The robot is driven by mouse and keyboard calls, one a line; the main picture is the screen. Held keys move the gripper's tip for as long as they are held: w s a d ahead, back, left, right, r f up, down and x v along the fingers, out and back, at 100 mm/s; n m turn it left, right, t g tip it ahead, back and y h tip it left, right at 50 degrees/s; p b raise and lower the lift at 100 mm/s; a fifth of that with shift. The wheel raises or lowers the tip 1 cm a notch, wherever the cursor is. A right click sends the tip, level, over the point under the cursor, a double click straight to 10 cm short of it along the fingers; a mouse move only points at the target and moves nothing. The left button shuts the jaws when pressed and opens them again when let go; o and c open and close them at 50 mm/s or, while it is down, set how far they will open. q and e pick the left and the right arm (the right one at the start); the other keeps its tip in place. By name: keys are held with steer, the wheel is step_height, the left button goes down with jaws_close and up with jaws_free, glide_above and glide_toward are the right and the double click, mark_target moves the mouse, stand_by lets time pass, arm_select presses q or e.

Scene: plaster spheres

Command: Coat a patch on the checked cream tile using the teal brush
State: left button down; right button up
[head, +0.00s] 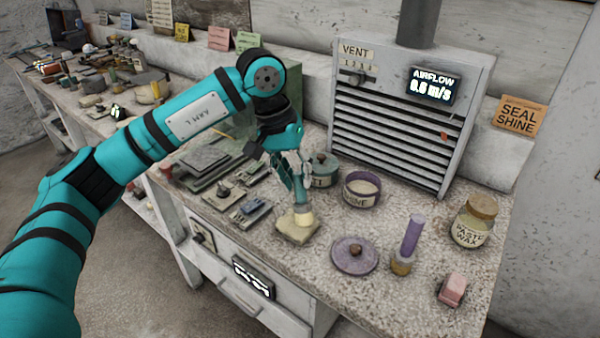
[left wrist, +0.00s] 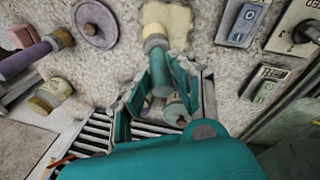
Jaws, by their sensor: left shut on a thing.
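My left gripper (head: 293,181) is shut on the teal brush, held with its pale bristle end (head: 303,218) pointing down. The cream tile (head: 290,234) lies flat near the bench's front edge, and the bristles appear to meet its top. In the left wrist view, the teal brush handle (left wrist: 166,75) stands between the fingers, and the tile (left wrist: 179,18) shows beyond the bristles. I cannot make out a checked pattern or a coat on the tile. A teal pot (head: 322,170) with its lid on stands behind the gripper. My right gripper is not in view.
An open purple pot (head: 361,190), a purple lid (head: 354,256), a purple-handled brush (head: 411,238), a paste wax jar (head: 473,222) and a pink block (head: 452,289) stand to the right. Small dark plates (head: 246,211) lie left of the tile. A vent box (head: 400,125) stands behind.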

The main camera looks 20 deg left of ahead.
arm_select(q)
steer(key=shift+s+a, duration=0.15)
steer(key=shift+s, duration=0.2)
steer(key=shift+w+d, duration=0.2)
steer(key=shift+w, duration=0.3)
steer(key=shift+w+d, duration=0.2)
steer(key=shift+w, duration=0.25)
steer(key=shift+w+d+p, duration=0.35)
steer(key=shift+w, duration=0.55)
steer(key=shift+s+a+r, duration=0.1)
steer(key=shift+s+a+r, duration=0.3)
steer(key=shift+s+r, duration=0.35)
steer(key=shift+s, duration=0.25)
steer(key=shift+w+f, duration=0.1)
steer(key=shift+w, duration=0.05)
